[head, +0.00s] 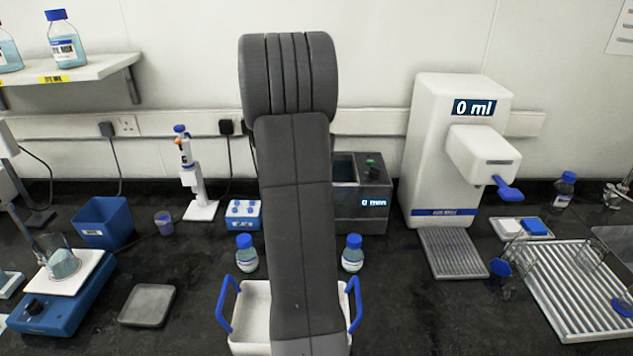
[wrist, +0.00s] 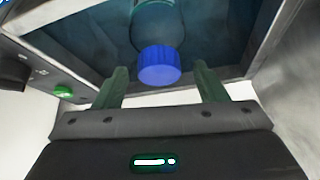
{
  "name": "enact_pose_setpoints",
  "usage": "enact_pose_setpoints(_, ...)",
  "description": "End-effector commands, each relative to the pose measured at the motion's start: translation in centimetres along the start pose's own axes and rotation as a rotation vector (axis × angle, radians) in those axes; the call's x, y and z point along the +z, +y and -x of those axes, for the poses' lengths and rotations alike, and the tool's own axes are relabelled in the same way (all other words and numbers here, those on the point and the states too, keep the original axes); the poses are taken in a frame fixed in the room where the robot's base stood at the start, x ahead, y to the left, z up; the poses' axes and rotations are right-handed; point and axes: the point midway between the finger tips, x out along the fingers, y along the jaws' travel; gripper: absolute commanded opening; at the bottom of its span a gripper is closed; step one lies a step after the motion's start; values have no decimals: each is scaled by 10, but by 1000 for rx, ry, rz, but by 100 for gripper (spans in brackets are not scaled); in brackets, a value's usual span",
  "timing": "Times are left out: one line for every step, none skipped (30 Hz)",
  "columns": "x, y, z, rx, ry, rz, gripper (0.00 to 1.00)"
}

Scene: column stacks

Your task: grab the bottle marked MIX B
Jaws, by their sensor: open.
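In the wrist view, a bottle with a blue cap (wrist: 159,66) stands inside a dark-walled bath, its lower body reaching down into it. My gripper (wrist: 162,80) is open, with one finger on each side of the cap and apart from it. I cannot see a label on this bottle, so I cannot tell whether it is MIX B. In the head view, the bath (head: 361,205) reads "0 min" and is partly behind my arm, which also hides my gripper. Two blue-capped bottles stand on the bench, a left one (head: 246,260) and a right one (head: 352,260); their labels are unreadable.
A white tray with blue handles (head: 252,310) sits at the front. A white dispenser (head: 445,130) reading "0 ml" stands right of the bath. A blue-and-white rack (head: 243,222) and a pipette stand (head: 201,208) are left. The bath's rim (wrist: 250,72) surrounds the bottle.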

Motion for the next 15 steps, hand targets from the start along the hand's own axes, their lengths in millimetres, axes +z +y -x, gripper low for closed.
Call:
enact_pose_setpoints(0,1,-6,2,-4,0,65)
enact_pose_setpoints(0,1,-9,2,-3,0,65)
enact_pose_setpoints(-1,0,-13,1,-2,0,65)
enact_pose_setpoints(-1,1,-16,2,-2,0,65)
enact_pose_setpoints(0,1,-18,2,-2,0,65)
enact_pose_setpoints(0,1,-20,2,-1,0,65)
enact_pose_setpoints(0,0,-21,1,0,0,65)
enact_pose_setpoints(0,0,-22,1,0,0,65)
enact_pose_setpoints(0,0,-22,1,1,0,65)
enact_pose_setpoints(0,0,-22,1,1,0,65)
enact_pose_setpoints(0,0,-22,1,1,0,65)
enact_pose_setpoints(0,0,-22,1,1,0,65)
enact_pose_setpoints(0,0,-22,1,1,0,65)
enact_pose_setpoints(0,0,-22,1,1,0,65)
enact_pose_setpoints(0,0,-22,1,1,0,58)
